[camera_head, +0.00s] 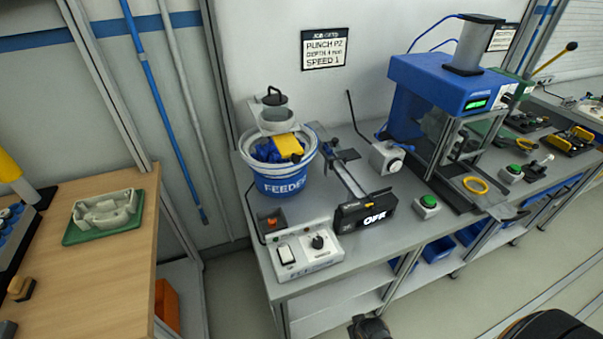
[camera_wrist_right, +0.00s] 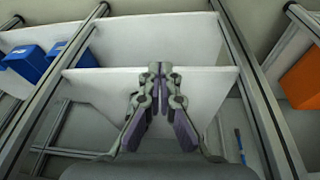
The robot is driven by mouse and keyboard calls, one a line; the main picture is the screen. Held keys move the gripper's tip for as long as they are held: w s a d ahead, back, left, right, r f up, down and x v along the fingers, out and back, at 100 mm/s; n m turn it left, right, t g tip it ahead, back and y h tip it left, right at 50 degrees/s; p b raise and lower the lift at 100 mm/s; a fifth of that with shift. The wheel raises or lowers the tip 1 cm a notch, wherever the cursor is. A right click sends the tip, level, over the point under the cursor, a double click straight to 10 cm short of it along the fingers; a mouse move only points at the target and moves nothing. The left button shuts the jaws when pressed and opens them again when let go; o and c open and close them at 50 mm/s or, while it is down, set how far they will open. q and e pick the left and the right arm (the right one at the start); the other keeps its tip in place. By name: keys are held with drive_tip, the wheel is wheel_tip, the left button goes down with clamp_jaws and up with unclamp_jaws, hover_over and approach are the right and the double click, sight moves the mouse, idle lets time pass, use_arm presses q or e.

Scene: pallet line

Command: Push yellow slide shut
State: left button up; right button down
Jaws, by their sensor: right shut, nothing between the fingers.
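No part is clearly marked as the yellow slide. A yellow piece (camera_head: 289,146) sits among blue parts at the top of the blue and white feeder (camera_head: 283,183) on the grey bench. A small yellow mark (camera_head: 369,205) shows on top of the black display box that reads OFF (camera_head: 366,213). I cannot tell whether either is the slide, or how far it is open. My right gripper (camera_wrist_right: 160,72) is shut and empty in the right wrist view, in front of the pale shelves and apart from the yellow piece. My left gripper is not in view.
A control box (camera_head: 304,250) and a green button (camera_head: 428,202) stand near the bench's front. A blue press (camera_head: 440,82) and a yellow ring (camera_head: 475,185) are farther right. A wooden table (camera_head: 110,262) with a green tray (camera_head: 85,237) stands left. Blue bins (camera_wrist_right: 30,62) lie below.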

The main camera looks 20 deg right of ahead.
sight(298, 161)
drive_tip(key=w+a+r+m+t+y, duration=0.15)
drive_tip(key=w+r+m+t, duration=0.4)
drive_tip(key=r, duration=0.95)
drive_tip(key=w+a+r+m+t, duration=0.2)
drive_tip(key=w+r+m+t, duration=0.4)
drive_tip(key=r, duration=0.9)
drive_tip(key=w+a+r+m+t+y, duration=0.1)
drive_tip(key=w+a+r+m+t, duration=0.35)
drive_tip(key=r, duration=1.05)
drive_tip(key=shift+g, duration=0.7)
drive_tip(key=w, duration=1)
drive_tip(key=w+d, duration=0.1)
drive_tip(key=w, duration=0.4)
drive_tip(key=shift+w+r, duration=0.15)
drive_tip(key=shift+w, duration=0.15)
